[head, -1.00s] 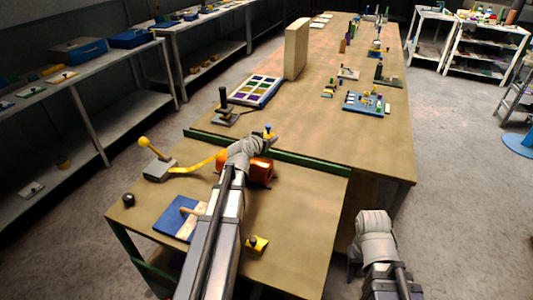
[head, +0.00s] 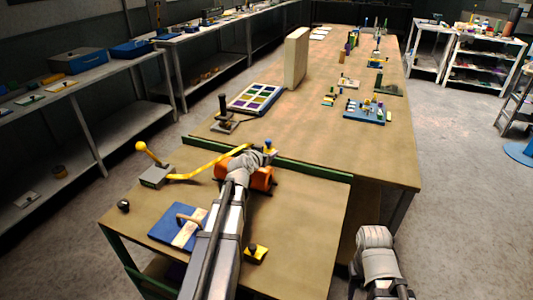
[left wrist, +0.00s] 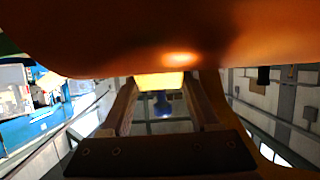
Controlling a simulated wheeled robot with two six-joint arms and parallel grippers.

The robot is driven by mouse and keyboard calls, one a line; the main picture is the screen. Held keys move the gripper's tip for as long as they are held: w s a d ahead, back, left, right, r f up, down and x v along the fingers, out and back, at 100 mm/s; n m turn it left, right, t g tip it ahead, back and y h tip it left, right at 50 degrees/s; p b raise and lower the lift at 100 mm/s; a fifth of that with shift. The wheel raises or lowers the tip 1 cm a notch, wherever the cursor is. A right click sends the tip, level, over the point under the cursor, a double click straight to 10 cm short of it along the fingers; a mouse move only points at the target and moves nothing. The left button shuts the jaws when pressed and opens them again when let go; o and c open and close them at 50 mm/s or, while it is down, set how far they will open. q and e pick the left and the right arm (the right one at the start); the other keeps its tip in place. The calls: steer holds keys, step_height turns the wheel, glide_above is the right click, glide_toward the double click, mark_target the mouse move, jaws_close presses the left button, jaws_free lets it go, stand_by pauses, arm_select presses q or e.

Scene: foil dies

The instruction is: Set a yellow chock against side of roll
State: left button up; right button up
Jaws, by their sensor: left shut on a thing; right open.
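The orange roll (head: 262,180) lies on the near table, partly hidden by my left arm. It fills the top of the left wrist view (left wrist: 150,35). My left gripper (left wrist: 160,92) is shut on a yellow chock (left wrist: 160,79) with a blue knob (head: 269,146), at the far side of the roll. I cannot tell whether the chock touches the roll or the table. A second yellow chock (head: 256,252) with a dark knob stands on the table nearer to me. My right gripper (head: 355,272) is open and low, right of the table, its fingers mostly hidden.
A yellow strip (head: 205,168) runs from the roll to a grey block (head: 156,176) with a yellow-knobbed lever. A blue board (head: 172,224) with a handle lies left of my left arm. A green rail (head: 310,170) crosses behind the roll. The table's right front is clear.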

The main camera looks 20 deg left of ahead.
arm_select(q)
steer(key=shift+f+b, duration=0.3)
steer(key=shift+f, duration=0.1)
steer(key=o, duration=1.4)
steer(key=shift+r, duration=0.1)
steer(key=shift+r, duration=0.15)
steer(key=shift+s+r+p, duration=0.5)
steer(key=shift+r+p, duration=0.3)
steer(key=shift+p, duration=0.25)
steer(key=p+v, duration=0.3)
steer(key=v, duration=0.6)
steer(key=shift+s+d, duration=0.1)
steer(key=shift+s, duration=0.25)
steer(key=shift+s+r+p, duration=0.15)
steer(key=shift+s+p, duration=0.25)
steer(key=shift+s, duration=0.15)
